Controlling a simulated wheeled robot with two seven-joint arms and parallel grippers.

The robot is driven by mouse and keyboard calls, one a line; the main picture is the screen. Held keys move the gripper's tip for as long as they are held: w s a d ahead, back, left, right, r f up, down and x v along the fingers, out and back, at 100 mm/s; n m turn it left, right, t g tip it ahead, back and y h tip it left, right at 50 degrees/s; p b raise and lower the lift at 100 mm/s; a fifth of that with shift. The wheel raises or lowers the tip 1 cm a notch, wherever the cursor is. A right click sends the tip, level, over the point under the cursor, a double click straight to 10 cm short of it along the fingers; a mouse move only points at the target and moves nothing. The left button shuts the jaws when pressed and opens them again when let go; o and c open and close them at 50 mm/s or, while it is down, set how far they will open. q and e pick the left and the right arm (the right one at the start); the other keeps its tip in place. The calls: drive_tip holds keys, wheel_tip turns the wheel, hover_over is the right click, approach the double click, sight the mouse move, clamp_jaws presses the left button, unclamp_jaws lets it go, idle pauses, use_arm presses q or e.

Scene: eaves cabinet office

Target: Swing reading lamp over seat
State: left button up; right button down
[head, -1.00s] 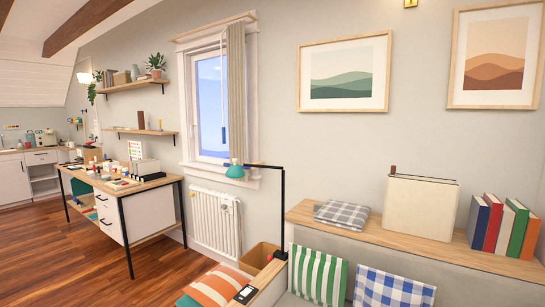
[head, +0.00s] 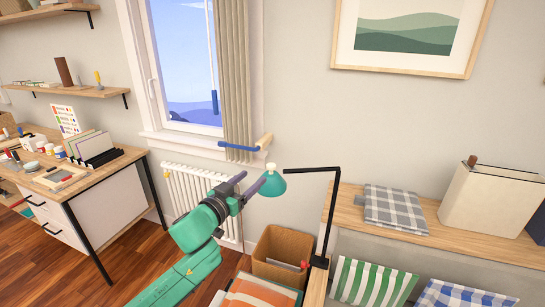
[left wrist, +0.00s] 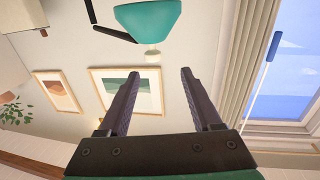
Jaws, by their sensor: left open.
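The reading lamp has a black post (head: 331,215) standing at the left end of the wooden ledge. Its black arm (head: 310,169) reaches left from the post's top to a teal shade (head: 270,185). The shade also shows in the left wrist view (left wrist: 147,20), beyond the fingertips. My left gripper (head: 258,182) is beside the shade on its left; the head view does not show clearly whether they touch. In the left wrist view the fingers (left wrist: 160,73) are apart with nothing between them. The seat shows striped cushions (head: 370,283) below the ledge. My right gripper is out of view.
A cardboard box (head: 281,257) stands on the floor below the lamp. A radiator (head: 200,196) and window with curtain (head: 232,80) are behind my arm. A desk (head: 125,162) stands left.

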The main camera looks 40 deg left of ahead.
sight(269, 178)
use_arm(q)
drive_tip(key=w, duration=0.2)
drive_tip(key=w+p, duration=0.1)
drive_tip(key=w, duration=0.2)
drive_tip(key=w+r, duration=0.1)
drive_tip(key=w, duration=0.1)
drive_tip(key=shift+w+d+r+p, duration=0.1)
drive_tip(key=shift+w+d+p, duration=0.2)
drive_tip(key=shift+w+p, duration=0.1)
drive_tip(key=w, duration=0.1)
drive_tip(key=w+a, duration=0.1)
drive_tip(key=w, duration=0.2)
drive_tip(key=shift+w+a+f+p, duration=0.2)
drive_tip(key=shift+a+f+p, duration=0.1)
drive_tip(key=shift+f+p, duration=0.1)
drive_tip(key=shift+w, duration=0.3)
drive_tip(key=shift+w+d, duration=0.1)
drive_tip(key=shift+d, duration=0.05)
clamp_jaws()
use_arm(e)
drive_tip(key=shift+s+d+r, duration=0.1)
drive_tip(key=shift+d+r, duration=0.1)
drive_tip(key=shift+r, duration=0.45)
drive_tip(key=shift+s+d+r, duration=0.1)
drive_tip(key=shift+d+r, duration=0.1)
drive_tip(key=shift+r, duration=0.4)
use_arm(q)
drive_tip(key=shift+f, duration=0.1)
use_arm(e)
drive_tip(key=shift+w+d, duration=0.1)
